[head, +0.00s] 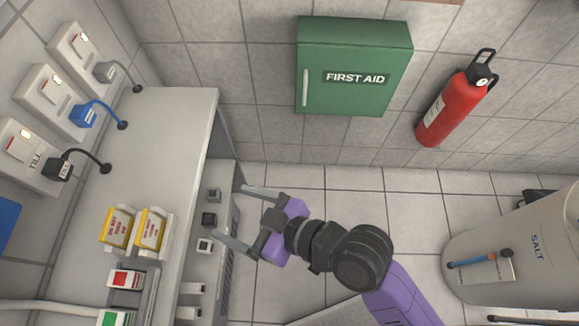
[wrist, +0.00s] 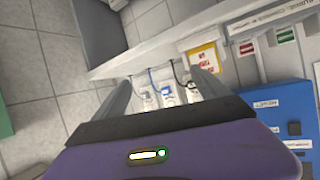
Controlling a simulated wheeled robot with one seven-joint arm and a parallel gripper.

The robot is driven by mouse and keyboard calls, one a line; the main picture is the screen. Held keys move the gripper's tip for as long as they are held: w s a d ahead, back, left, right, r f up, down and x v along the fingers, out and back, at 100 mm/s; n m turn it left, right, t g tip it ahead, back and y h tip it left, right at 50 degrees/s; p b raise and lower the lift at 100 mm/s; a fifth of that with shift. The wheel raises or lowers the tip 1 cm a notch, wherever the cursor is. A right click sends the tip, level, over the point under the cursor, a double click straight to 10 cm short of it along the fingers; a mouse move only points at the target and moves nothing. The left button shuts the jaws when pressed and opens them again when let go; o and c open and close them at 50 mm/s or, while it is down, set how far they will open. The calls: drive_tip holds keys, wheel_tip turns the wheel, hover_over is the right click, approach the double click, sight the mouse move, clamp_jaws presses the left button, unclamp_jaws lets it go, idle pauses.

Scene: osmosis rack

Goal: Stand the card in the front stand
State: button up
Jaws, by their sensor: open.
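Two cards with yellow borders and red lettering, a left one (head: 116,227) and a right one (head: 150,229), are side by side on the grey ledge at the left in the head view. Each appears to be in a pale stand; I cannot tell which stand is the front one. A yellow-edged card (wrist: 206,56) also shows beyond my right finger in the wrist view. My gripper (head: 240,212) is open and empty, off the ledge's right side and apart from the cards. It shows in the wrist view with fingers spread (wrist: 160,80).
Wall switches with black, blue and grey plugs (head: 83,115) line the left wall. Small red and green modules (head: 124,279) sit below the cards. A first aid box (head: 350,75) and fire extinguisher (head: 452,105) hang on the back wall. A salt tank (head: 535,275) stands right.

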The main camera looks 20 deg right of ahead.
drive_tip(key=s+d+m+t+h, duration=0.2)
drive_tip(key=s+d+m+h, duration=0.3)
drive_tip(key=d, duration=0.5)
drive_tip(key=s+d+m+t+h, duration=0.2)
drive_tip(key=s+d+h, duration=0.1)
drive_tip(key=s+d, duration=0.5)
drive_tip(key=s+d+r+m+t+h, duration=0.1)
drive_tip(key=s+d+r, duration=0.3)
drive_tip(key=s+r, duration=0.1)
drive_tip(key=shift+s+r+t, duration=0.15)
drive_tip(key=shift+r+t, duration=0.05)
drive_tip(key=shift+t, duration=0.1)
